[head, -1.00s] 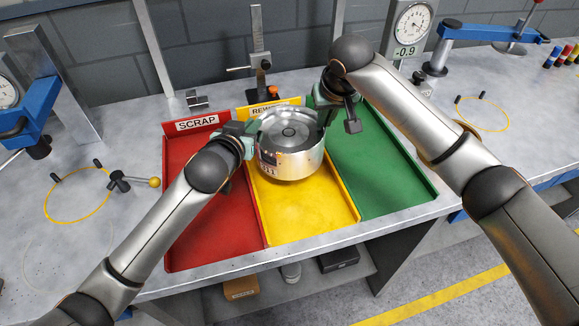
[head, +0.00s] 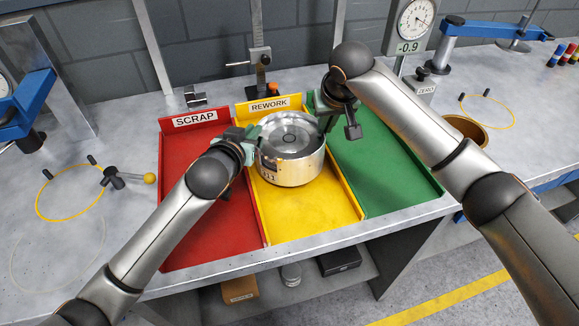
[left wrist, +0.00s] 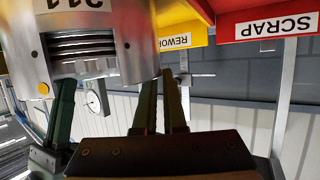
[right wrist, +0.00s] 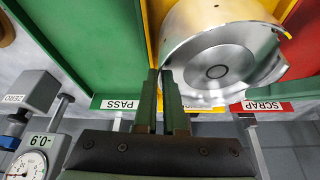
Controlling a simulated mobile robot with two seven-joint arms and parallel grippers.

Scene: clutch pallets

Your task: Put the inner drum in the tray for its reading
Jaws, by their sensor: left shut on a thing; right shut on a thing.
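The inner drum (head: 290,165) is a silver metal cylinder with an open top and a dark marking on its side. It is upright over the yellow REWORK tray (head: 318,222); I cannot tell whether its base touches the tray floor. My left gripper (head: 251,142) is shut on the drum's left side. My right gripper (head: 322,112) is shut on its back right rim. The drum's wall also shows in the left wrist view (left wrist: 120,30) and in the right wrist view (right wrist: 215,40). The dial gauge (head: 415,22) behind reads -0.9 on its display.
The red SCRAP tray (head: 205,235) lies left of the yellow tray and the green tray (head: 385,165) right, both empty where visible. A brass-coloured bowl (head: 470,128) is partly behind my right arm.

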